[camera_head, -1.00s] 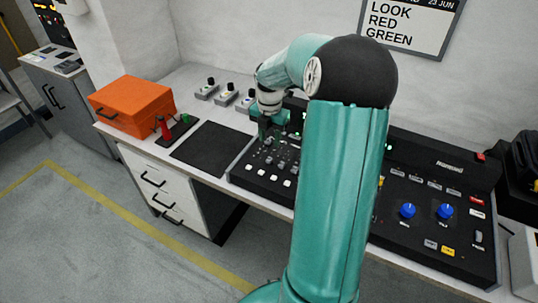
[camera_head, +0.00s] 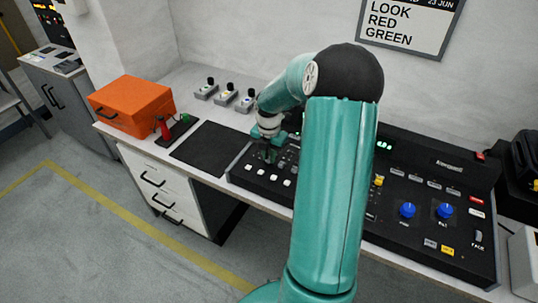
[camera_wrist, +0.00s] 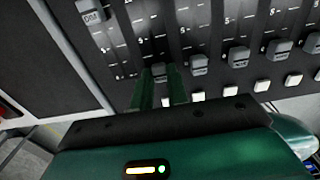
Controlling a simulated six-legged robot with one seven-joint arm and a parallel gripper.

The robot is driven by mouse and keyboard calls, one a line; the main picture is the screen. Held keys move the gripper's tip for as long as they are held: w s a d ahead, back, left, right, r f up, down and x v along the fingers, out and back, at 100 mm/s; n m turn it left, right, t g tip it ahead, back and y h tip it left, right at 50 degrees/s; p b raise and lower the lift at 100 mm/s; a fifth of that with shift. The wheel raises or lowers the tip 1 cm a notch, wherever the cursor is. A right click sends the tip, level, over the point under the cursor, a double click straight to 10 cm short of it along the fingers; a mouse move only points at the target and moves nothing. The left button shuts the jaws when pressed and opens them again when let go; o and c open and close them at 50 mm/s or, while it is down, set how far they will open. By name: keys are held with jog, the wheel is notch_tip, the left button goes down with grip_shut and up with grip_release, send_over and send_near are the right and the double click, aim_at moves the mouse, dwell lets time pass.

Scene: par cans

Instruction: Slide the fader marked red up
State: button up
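The lighting console (camera_head: 262,188) lies on the bench, with a row of grey fader caps and white buttons along its front. My gripper (camera_head: 270,155) is low over the left part of this row. More fader caps (camera_wrist: 199,64) (camera_wrist: 238,57) sit to the right. No red marking is readable.
White buttons (camera_wrist: 262,86) lie just below the caps. A black mat (camera_head: 208,148), an orange case (camera_head: 130,105) and several small switch boxes (camera_head: 227,94) are on the bench. A wall sign (camera_head: 410,27) reads LOOK RED GREEN.

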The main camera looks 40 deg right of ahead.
jog(key=shift+d, duration=0.1)
grip_shut()
jog(key=w+d, duration=0.1)
jog(key=d, duration=0.1)
jog(key=w+d, duration=0.1)
jog(key=d, duration=0.2)
jog(key=w+d, duration=0.1)
jog(key=d, duration=0.1)
jog(key=shift+d, duration=0.35)
jog(key=o, duration=0.8)
grip_release()
jog(key=shift+s, duration=0.1)
notch_tip(320, 180, up, 14)
jog(key=shift+f, duration=0.1)
